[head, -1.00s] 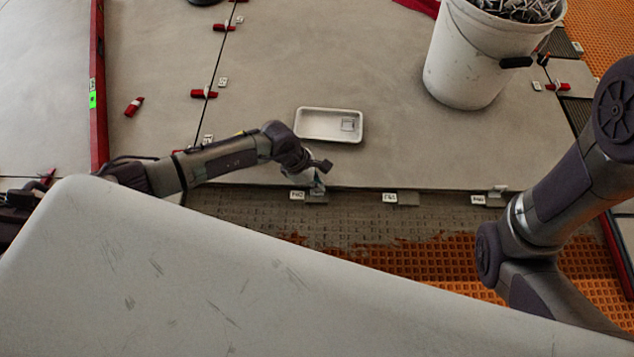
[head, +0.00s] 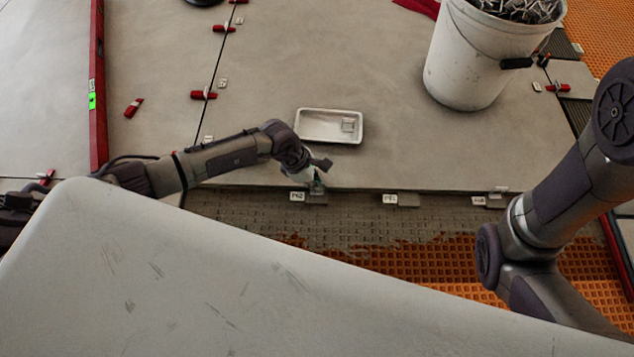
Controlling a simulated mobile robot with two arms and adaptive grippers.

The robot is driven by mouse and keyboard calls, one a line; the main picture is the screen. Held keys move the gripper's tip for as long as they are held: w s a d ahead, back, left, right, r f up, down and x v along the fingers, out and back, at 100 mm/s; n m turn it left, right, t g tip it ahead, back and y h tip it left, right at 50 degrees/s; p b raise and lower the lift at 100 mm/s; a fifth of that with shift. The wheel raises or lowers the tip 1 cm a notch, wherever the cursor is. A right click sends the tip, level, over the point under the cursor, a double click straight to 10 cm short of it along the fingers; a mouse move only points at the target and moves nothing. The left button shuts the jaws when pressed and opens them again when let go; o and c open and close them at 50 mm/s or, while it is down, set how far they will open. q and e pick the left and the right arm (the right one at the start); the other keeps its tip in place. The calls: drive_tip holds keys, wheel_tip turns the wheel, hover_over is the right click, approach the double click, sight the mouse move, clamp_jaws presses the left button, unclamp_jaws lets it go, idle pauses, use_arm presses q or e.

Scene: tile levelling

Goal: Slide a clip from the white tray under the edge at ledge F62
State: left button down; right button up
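The white tray (head: 310,137) lies on the large grey tile, with a small metal clip (head: 348,125) at its right end. Ledge F62 (head: 318,199) is a small grey plate at the tile's front edge, with its white label (head: 297,196) just to its left. My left gripper (head: 317,186) points down at the tile edge right over this ledge. Its fingers are small and partly hidden by the wrist, so I cannot tell whether they hold a clip. My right arm shows at the right, but its gripper is out of view.
Two more labelled ledges (head: 408,200) (head: 495,201) sit along the same edge to the right. A white bucket (head: 468,65) full of metal clips stands on the tile. A red level (head: 98,100) and a loose red wedge (head: 133,107) lie left. Mortar and orange matting (head: 440,262) lie in front.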

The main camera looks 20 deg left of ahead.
use_arm(q)
drive_tip(key=shift+w, duration=0.1)
idle(0.3)
drive_tip(key=c, duration=1.2)
unclamp_jaws()
drive_tip(key=shift+c, duration=0.2)
